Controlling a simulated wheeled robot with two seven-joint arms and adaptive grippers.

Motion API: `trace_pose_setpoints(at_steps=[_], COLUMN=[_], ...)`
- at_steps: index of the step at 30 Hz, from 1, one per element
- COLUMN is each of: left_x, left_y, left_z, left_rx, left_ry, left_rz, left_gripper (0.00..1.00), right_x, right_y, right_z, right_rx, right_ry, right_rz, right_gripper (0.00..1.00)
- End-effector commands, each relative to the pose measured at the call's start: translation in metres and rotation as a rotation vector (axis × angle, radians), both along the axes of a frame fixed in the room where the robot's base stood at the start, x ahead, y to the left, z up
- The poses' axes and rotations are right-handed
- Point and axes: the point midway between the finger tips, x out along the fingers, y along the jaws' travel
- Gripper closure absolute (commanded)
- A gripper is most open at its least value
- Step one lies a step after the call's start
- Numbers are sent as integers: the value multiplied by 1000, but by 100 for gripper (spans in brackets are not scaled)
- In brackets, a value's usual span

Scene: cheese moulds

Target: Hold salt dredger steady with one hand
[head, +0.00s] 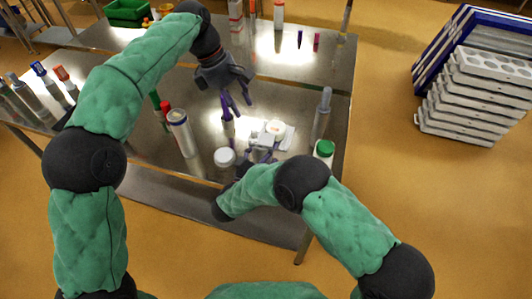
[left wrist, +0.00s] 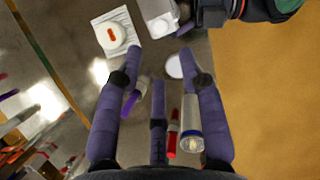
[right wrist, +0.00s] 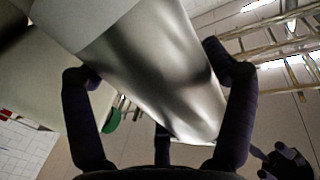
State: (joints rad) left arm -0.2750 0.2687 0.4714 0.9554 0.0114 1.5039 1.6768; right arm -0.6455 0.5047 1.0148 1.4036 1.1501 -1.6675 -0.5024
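The salt dredger (right wrist: 150,70) is a shiny metal cylinder with a pale upper part, tilted across the right wrist view between the fingers of my right gripper (right wrist: 158,75). The fingers lie against its two sides. In the left wrist view the dredger (left wrist: 158,14) shows as a pale grey shape at the top edge. In the head view my right gripper (head: 263,152) is low over the table's front, and the dredger is hard to make out there. My left gripper (head: 236,98) is open and empty above the table; its spread fingers show in the left wrist view (left wrist: 160,75).
A white round piece with an orange mark (head: 275,127) lies on a white sheet. A white disc (head: 225,157) is close by. Stacked trays (head: 475,95) are off the table, right.

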Motion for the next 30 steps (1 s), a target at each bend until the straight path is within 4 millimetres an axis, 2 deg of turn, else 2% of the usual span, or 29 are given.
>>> trace_pose_setpoints(at_steps=[1,4,9,10,15,30], left_x=[0,0,0,0,-1,-6], left_y=[0,0,0,0,-5,-37], left_z=[0,0,0,0,1,23], left_rx=[0,0,0,0,25,309], left_ry=[0,0,0,0,-1,-60], left_rz=[0,0,0,0,-12,-68], left_gripper=[61,61,61,56,56,56], right_x=[0,0,0,0,0,0], right_y=[0,0,0,0,0,0], right_z=[0,0,0,0,0,0], right_rx=[0,0,0,0,0,0], right_ry=[0,0,0,0,0,0], right_rz=[0,0,0,0,0,0], right_gripper=[38,66,67,67,67,67])
